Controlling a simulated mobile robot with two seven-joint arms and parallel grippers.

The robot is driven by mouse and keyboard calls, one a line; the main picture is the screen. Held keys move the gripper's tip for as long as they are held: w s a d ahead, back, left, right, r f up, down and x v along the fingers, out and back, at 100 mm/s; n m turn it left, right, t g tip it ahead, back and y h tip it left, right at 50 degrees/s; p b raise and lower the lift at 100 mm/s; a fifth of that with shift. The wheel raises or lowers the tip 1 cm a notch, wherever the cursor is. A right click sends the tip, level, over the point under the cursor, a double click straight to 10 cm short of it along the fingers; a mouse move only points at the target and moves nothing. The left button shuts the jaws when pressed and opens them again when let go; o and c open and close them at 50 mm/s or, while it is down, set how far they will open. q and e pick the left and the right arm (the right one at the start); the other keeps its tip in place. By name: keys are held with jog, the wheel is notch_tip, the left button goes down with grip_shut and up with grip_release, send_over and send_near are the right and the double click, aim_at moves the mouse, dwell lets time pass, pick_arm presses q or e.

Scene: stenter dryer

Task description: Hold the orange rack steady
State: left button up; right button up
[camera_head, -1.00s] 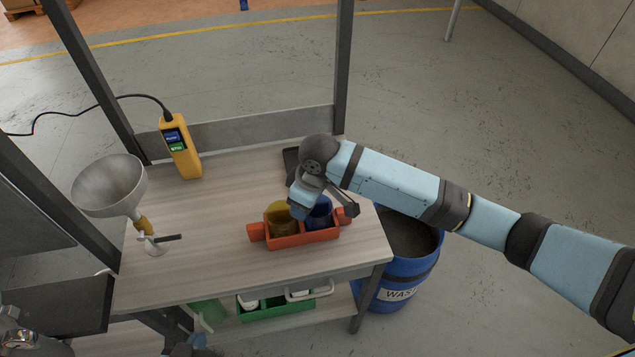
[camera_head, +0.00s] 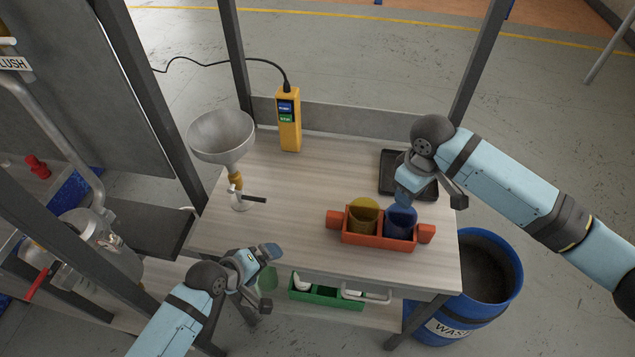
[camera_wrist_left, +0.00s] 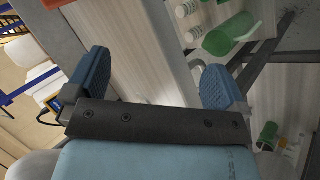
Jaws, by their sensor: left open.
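The orange rack (camera_head: 378,241) sits near the front edge of the workbench, with a handle knob at each end. It holds a yellow cup (camera_head: 362,216) on the left and a blue cup (camera_head: 401,223) on the right. My left gripper (camera_head: 262,270) is open and empty, in front of the bench edge and left of the rack, apart from it. Its two blue pads stand wide apart in the left wrist view (camera_wrist_left: 152,85), where an orange corner shows at the top left. My right gripper (camera_head: 432,192) is above and behind the blue cup, its fingers apart; contact is unclear.
A funnel on a stand (camera_head: 222,138) and a yellow handheld device (camera_head: 289,122) stand on the bench (camera_head: 295,215). A black tray (camera_head: 390,168) lies behind the rack. A green caddy (camera_head: 325,294) is on the lower shelf. A blue waste barrel (camera_head: 490,290) stands at right.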

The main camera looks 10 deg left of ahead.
pick_arm(q)
jog(key=w+r+n+g, duration=0.1)
jog(key=n, duration=0.1)
jog(key=w+d+r+n+h, duration=0.1)
jog(key=w+n, duration=0.1)
jog(key=w+r+n+g, duration=0.1)
jog(key=w+r+n, duration=0.1)
jog(key=shift+w+d+g+h, duration=0.25)
jog(key=shift+d+g+h, duration=0.05)
jog(key=shift+d+h, duration=0.1)
jog(key=w+d+r+n+g, duration=0.2)
jog(key=w+d+r+g, duration=0.15)
jog(key=w+d, duration=0.2)
jog(key=n+g+y, duration=0.1)
jog(key=g+y, duration=0.1)
send_near(334, 214)
jog(key=shift+t, duration=0.25)
jog(key=x, duration=1.2)
jog(key=shift+s+f, duration=0.1)
jog(key=shift+s, duration=0.05)
jog(key=c, duration=0.7)
